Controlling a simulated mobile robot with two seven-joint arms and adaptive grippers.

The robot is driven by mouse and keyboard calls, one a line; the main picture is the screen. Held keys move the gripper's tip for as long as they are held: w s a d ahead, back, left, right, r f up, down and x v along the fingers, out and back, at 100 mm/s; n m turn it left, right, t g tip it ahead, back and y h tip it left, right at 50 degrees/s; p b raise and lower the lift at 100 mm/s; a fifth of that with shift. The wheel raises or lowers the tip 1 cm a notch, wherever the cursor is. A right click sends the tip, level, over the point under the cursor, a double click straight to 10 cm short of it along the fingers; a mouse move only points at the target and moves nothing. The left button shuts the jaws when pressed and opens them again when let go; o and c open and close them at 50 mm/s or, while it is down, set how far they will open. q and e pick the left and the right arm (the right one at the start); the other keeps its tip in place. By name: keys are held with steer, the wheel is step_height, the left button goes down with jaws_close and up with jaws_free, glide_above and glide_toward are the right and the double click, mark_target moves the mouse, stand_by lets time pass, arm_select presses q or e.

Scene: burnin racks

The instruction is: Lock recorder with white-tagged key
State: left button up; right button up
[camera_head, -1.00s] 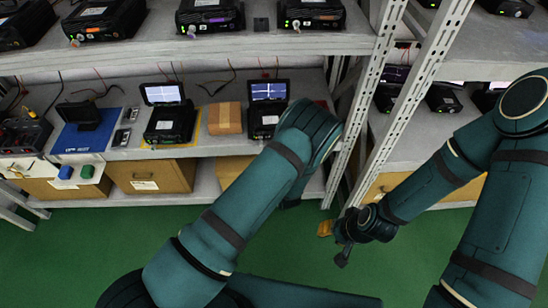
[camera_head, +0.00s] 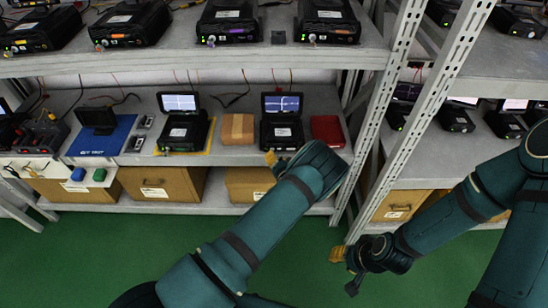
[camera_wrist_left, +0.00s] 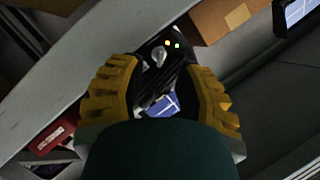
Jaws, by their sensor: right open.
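A black recorder (camera_head: 282,131) with a raised, lit screen stands on the lower shelf between a brown box and a red box. The left wrist view shows a black recorder (camera_wrist_left: 178,48) with a pale key-like piece (camera_wrist_left: 158,57) on its front and small yellow and green lights. I cannot tell whether a white tag hangs there. My left gripper (camera_head: 270,158) is just in front of this recorder. Its yellow fingers (camera_wrist_left: 163,85) are apart either side of the recorder in the picture, with nothing seen gripped. My right gripper (camera_head: 345,270) is open and empty over the floor, right of my left arm.
The brown box (camera_head: 237,129) and red box (camera_head: 327,131) flank the recorder closely. Another recorder (camera_head: 184,132) and a blue mat (camera_head: 90,148) lie further left. Several recorders with keys line the upper shelf (camera_head: 180,60). A perforated post (camera_head: 400,100) stands right. Green floor (camera_head: 90,250) is clear.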

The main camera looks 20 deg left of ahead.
arm_select(q)
steer(key=shift+x, duration=1.3)
jaws_close()
